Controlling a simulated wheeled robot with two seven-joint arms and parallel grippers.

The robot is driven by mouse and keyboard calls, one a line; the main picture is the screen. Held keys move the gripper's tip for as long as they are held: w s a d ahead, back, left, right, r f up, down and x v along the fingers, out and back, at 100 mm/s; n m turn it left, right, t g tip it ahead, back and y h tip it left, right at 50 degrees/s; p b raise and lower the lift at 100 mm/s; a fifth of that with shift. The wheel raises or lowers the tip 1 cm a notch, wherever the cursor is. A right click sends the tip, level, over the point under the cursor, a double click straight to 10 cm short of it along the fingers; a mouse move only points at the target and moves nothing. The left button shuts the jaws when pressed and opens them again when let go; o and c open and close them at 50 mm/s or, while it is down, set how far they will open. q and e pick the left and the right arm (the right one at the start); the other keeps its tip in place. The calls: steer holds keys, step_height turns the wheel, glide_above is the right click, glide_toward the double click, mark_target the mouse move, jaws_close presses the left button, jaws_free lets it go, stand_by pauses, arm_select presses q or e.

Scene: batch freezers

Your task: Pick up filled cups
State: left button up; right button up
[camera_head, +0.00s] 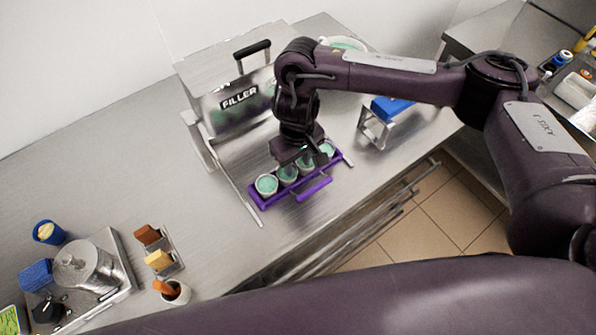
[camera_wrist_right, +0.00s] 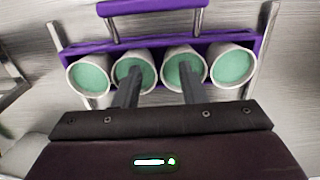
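A purple tray (camera_head: 257,209) on the steel counter holds several pale cups in a row, each filled with green. The leftmost cup (camera_head: 266,185) is fully visible in the head view. The right wrist view shows the tray (camera_wrist_right: 80,48), its purple handle (camera_wrist_right: 150,8), an outer left cup (camera_wrist_right: 90,76) and an outer right cup (camera_wrist_right: 232,67). My right gripper (camera_head: 310,158) is over the cups. In the wrist view its fingers (camera_wrist_right: 160,72) are apart, in front of the two middle cups, with nothing between them. Whether they touch the cups is unclear. My left gripper is out of view.
The metal filler machine (camera_head: 240,105) stands directly behind the tray. A metal stand with a blue block (camera_head: 391,107) is to the right. A steel pot (camera_head: 88,268), a blue cup (camera_head: 49,232) and small holders are at lower left.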

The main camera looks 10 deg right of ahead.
mark_target(298, 167)
step_height(298, 167, down, 3)
steer(key=shift+d+f, duration=0.1)
steer(key=shift+d, duration=0.05)
jaws_close()
